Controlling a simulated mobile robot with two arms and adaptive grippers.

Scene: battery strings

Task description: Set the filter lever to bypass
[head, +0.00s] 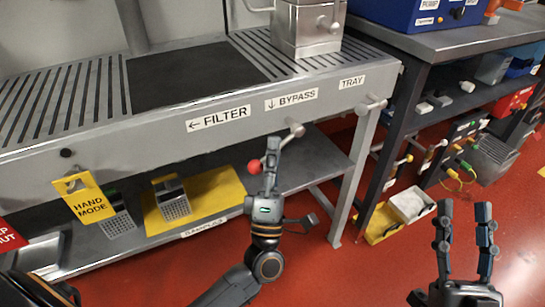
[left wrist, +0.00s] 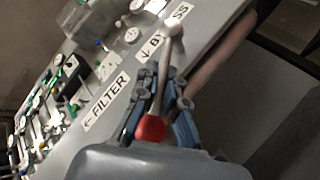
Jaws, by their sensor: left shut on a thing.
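The filter lever is a pale rod with a red ball knob (head: 254,167). It runs from its pivot (head: 297,129) on the bench's front edge down and to the left, and its shaft is partly hidden by my gripper. The FILTER label (head: 219,118) has a left arrow and the BYPASS label (head: 291,99) a down arrow. My left gripper (head: 271,158) is shut on the lever near its knob. In the left wrist view the red knob (left wrist: 150,128) shows between the fingers. My right gripper (head: 464,216) is open and empty at lower right.
A TRAY label (head: 352,82) and a second pale knob (head: 372,104) are right of BYPASS. A yellow HAND MODE tag (head: 85,199) hangs at left. A lower shelf (head: 308,160) lies under the bench. A dark rack (head: 410,95) stands at right.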

